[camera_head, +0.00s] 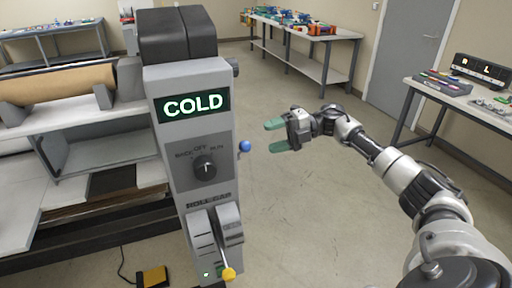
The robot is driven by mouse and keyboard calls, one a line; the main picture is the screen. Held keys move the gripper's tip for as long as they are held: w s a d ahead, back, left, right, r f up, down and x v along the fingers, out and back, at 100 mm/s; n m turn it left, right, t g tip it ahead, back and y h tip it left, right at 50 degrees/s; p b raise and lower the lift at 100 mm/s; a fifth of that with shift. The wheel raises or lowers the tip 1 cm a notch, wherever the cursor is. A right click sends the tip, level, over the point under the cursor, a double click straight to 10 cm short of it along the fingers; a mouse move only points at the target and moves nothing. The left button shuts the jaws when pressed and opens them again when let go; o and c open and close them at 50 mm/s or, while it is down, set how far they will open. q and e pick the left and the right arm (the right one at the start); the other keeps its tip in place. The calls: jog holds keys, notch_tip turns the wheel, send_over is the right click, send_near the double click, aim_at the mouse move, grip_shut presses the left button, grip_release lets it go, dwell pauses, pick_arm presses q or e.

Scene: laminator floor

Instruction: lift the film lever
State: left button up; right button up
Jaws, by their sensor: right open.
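The laminator's grey control column (190,120) stands left of centre, with a lit display reading COLD (193,106). A blue ball knob (245,146) sticks out at the column's right side. Lower down, a lever with a yellow knob (229,274) points downward under the ROLL GAP label. I see no label that tells which of these is the film lever. My right gripper (269,136), with green fingers, is open and empty. It is just right of the blue knob in the picture, apparently apart from it. My left gripper is out of view.
A rotary dial (204,167) sits on the column's front. A brown roll (62,84) lies on the machine at left. A yellow foot pedal (153,277) is on the floor. Tables with items stand at the back (296,62) and right (437,97). The floor between is clear.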

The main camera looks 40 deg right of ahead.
jog(key=shift+v, duration=1.35)
jog(key=shift+w, duration=0.1)
